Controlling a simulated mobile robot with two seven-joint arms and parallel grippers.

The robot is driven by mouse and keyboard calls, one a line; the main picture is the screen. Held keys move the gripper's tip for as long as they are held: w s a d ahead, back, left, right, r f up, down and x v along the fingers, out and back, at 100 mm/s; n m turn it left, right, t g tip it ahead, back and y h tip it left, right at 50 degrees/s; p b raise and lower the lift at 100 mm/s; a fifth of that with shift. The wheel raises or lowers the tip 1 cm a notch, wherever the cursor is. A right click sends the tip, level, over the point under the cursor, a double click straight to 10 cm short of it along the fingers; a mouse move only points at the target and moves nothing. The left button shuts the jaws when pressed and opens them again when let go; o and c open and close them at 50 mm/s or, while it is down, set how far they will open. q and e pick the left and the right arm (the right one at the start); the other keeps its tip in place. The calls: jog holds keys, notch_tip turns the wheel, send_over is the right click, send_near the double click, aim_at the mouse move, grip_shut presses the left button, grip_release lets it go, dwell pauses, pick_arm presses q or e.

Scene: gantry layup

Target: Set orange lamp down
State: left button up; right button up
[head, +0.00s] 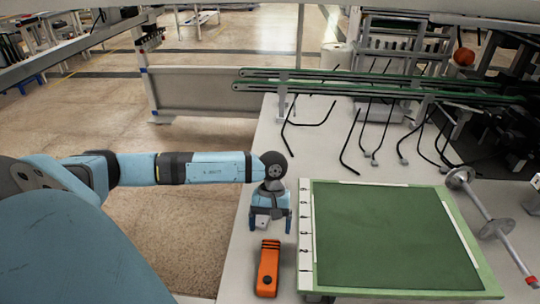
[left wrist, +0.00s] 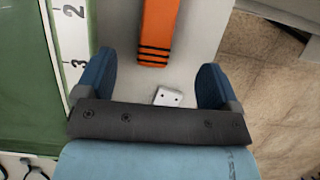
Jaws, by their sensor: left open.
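The orange lamp (head: 267,272), with black stripes at one end, lies on the white table left of the green mat. My left gripper (head: 271,226) is just behind the lamp's striped end, pointing down at the table. In the left wrist view, the lamp (left wrist: 158,28) lies ahead of the two blue fingers (left wrist: 155,72), apart from them. The fingers are spread wide with nothing held between them. My right gripper is not in view.
A small light-grey block (left wrist: 168,97) shows between the fingers in the left wrist view. The green cutting mat (head: 395,240) with a numbered ruler strip (head: 306,240) is just right of the lamp. Black bent rods (head: 310,125) stand behind. The table's left edge is close by.

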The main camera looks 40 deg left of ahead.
aim_at(269, 262)
pick_arm(q)
jog(key=b+x, duration=0.1)
jog(key=x, duration=0.6)
jog(key=shift+f, duration=0.2)
jog(key=shift+s+d+f, duration=0.15)
jog(key=shift+d+f, duration=0.05)
jog(key=shift+f, duration=0.3)
jog(key=shift+s+d+f, duration=0.1)
jog(key=shift+s+f, duration=0.05)
jog(key=shift+f, duration=0.45)
jog(key=b+x, duration=0.1)
jog(key=x, duration=0.2)
jog(key=shift+f, duration=0.6)
jog(key=c, duration=1.2)
jog(key=shift+r, duration=0.75)
notch_tip(269, 262, up, 19)
jog(key=p, duration=0.3)
jog(key=shift+f, duration=0.15)
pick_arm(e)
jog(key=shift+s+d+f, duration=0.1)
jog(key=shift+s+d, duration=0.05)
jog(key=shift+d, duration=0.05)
